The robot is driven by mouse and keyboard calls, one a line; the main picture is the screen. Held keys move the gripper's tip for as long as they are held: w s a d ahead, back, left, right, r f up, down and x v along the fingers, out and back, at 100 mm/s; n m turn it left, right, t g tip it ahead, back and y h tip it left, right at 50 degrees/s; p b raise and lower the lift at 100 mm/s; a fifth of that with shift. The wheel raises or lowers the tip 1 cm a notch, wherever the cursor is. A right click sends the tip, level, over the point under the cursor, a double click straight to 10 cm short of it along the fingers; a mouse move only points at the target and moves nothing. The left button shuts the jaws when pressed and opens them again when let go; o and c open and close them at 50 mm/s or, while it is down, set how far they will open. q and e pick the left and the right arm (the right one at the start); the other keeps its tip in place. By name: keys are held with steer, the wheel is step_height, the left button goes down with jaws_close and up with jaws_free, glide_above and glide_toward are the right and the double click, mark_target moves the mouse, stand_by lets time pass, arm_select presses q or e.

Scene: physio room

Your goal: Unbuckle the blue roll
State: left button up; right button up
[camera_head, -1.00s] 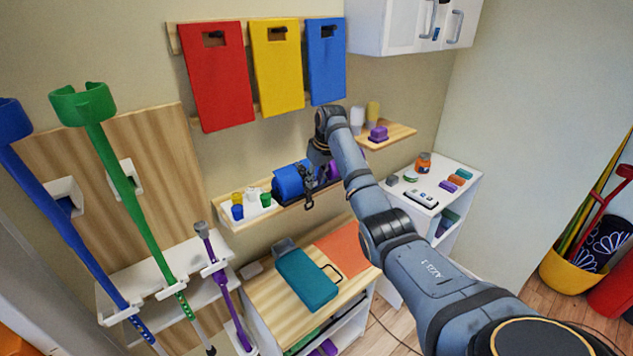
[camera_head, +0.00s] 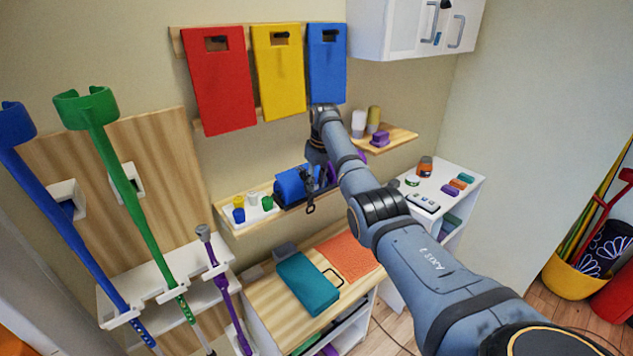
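The blue roll (camera_head: 288,187) lies on a wooden wall shelf (camera_head: 243,229), with a dark strap and buckle (camera_head: 309,205) at its right end. A purple item beside it is mostly hidden by my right arm. My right gripper (camera_head: 311,180) reaches down to the right end of the roll, by the strap. Its fingers are dark, small and partly merged with the strap, so I cannot tell whether they are open or shut or whether they touch the buckle. My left gripper is not in view.
Several small cups (camera_head: 251,199) stand left of the roll. Red (camera_head: 219,85), yellow (camera_head: 279,75) and blue (camera_head: 326,65) boards hang above. A teal case (camera_head: 307,284) lies on the wooden cabinet below. A small shelf (camera_head: 398,136) with bottles is right of my arm.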

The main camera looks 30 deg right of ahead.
steer(key=o, duration=0.4)
steer(key=shift+w+f, duration=0.1)
steer(key=r, duration=0.4)
steer(key=s+r, duration=0.1)
steer(key=r, duration=0.3)
steer(key=s+r, duration=0.1)
steer(key=r, duration=0.3)
steer(key=shift+f, duration=0.15)
